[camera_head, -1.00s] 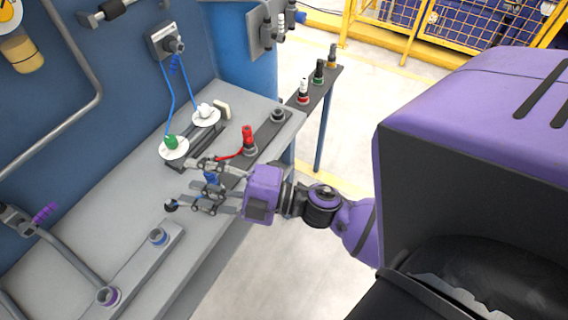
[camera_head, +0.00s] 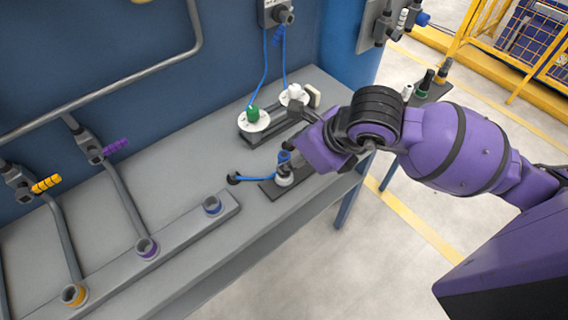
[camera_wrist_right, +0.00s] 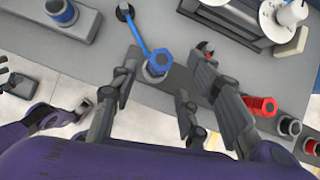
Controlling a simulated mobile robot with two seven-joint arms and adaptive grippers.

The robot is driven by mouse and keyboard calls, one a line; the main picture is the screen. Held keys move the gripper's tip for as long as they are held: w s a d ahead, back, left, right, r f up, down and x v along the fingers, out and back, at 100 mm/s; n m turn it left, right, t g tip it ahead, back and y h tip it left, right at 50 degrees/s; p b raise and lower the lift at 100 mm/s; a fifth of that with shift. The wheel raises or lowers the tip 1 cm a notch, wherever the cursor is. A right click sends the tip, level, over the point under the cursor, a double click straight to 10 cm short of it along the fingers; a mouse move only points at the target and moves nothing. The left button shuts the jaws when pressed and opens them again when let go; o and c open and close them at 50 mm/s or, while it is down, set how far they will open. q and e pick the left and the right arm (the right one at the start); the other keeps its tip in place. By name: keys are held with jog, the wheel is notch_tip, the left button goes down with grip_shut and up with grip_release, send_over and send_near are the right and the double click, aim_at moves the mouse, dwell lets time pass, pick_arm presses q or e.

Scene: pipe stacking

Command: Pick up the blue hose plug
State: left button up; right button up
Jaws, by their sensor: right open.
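The blue hose plug (camera_head: 284,157) stands upright in a light collar on a dark strip at the bench's front edge. Its blue hose runs left to a black end fitting (camera_head: 233,178). My right gripper (camera_head: 300,152) is at the plug, its fingers mostly hidden by my wrist in the head view. In the right wrist view the right gripper (camera_wrist_right: 160,88) is open, with the blue plug (camera_wrist_right: 158,62) between its fingers and a gap on each side. Purple and dark parts of my left arm show at the left of that view; its jaw state is unclear.
A red plug (camera_wrist_right: 262,105) stands farther right along the strip. Green (camera_head: 253,112) and white (camera_head: 295,92) plugs sit on round white discs behind. A grey block with coloured sockets (camera_head: 160,250) lies to the left. Bare bench lies between.

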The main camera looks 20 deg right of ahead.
jog(key=x, duration=0.4)
jog(key=shift+a+f, duration=0.1)
jog(key=shift+f, duration=0.1)
jog(key=shift+s, duration=0.1)
jog(key=shift+c, duration=0.3)
grip_shut()
